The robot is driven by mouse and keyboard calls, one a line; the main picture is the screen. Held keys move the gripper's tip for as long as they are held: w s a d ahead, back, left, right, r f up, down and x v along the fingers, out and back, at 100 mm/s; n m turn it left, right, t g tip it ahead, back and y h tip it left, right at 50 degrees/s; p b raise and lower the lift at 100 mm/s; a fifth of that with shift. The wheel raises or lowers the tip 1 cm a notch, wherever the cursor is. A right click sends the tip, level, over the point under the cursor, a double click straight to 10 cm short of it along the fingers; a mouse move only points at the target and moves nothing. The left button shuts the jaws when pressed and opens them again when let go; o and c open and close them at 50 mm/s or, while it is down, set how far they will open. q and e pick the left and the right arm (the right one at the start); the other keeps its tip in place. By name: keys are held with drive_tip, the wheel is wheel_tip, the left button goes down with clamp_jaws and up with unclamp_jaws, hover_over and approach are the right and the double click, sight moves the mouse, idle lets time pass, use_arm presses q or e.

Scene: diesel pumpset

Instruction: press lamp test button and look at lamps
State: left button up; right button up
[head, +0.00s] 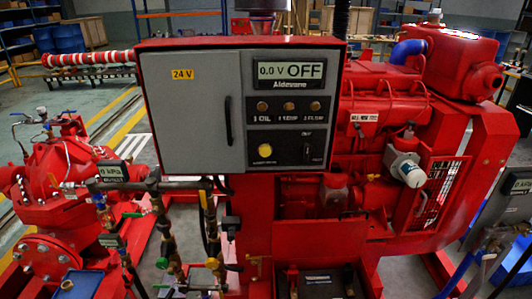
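A red control cabinet (240,44) faces me in the head view. Its black panel carries a yellow round button (265,151) at the lower left, with a small label below it that is hard to read. Above it is a row of three lamps: the left one (262,106) marked OIL, the middle one (289,106) and the right one (315,106). All three look dull orange-brown, with no clear glow. The display (290,70) reads 0.0 V and OFF. Nothing covers the button or lamps. I see neither of my grippers.
A grey door (190,110) with a dark handle and a yellow 24 V label fills the cabinet's left side. A switch (307,152) is right of the button. Pipes and valves (165,220) stand below. Red engine parts (440,70) are right, a red pump (60,165) left.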

clamp_jaws()
idle(0.4)
idle(0.6)
